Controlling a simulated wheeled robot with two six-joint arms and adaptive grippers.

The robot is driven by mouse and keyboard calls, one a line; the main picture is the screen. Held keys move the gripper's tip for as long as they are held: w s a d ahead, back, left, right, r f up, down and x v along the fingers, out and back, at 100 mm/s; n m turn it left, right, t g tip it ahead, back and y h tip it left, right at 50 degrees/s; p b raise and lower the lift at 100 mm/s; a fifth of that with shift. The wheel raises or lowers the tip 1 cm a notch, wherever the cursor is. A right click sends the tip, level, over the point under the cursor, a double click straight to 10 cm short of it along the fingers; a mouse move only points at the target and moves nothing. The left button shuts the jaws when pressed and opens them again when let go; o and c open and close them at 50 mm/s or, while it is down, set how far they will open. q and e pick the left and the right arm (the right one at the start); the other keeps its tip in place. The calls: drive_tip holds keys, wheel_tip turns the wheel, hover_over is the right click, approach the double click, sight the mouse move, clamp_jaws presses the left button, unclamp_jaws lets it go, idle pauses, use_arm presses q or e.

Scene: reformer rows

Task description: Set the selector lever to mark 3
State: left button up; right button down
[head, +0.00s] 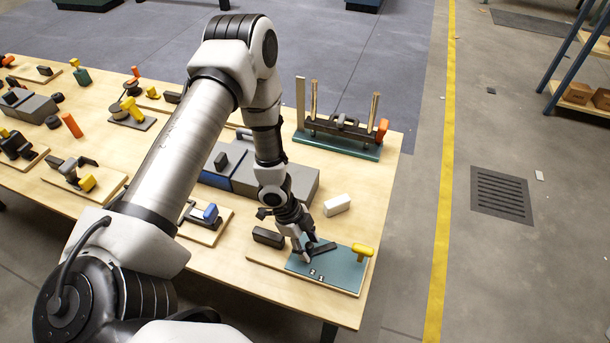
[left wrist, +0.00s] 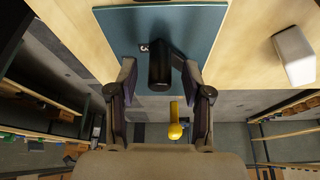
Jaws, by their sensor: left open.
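The teal selector plate (head: 345,270) lies on a wooden board at the table's near right corner. It also shows in the left wrist view (left wrist: 112,28). A black lever (head: 322,248) lies across the plate, partly hidden by my gripper. Small number labels (head: 316,273) sit near the plate's front edge; the digits are too small to read. In the left wrist view one label (left wrist: 144,48) is partly covered. My left gripper (head: 307,247) is open, low over the plate. In the left wrist view its fingers stand either side of the lever's black grip (left wrist: 159,66), with gaps showing.
A white block (head: 337,205) and a dark block (head: 268,237) lie nearby. Behind stands a teal-based rack with upright posts (head: 340,148). The table ends just right.

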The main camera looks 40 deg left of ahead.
use_arm(q)
drive_tip(key=v, duration=0.6)
drive_tip(key=shift+r, duration=0.25)
drive_tip(key=shift+a, duration=0.15)
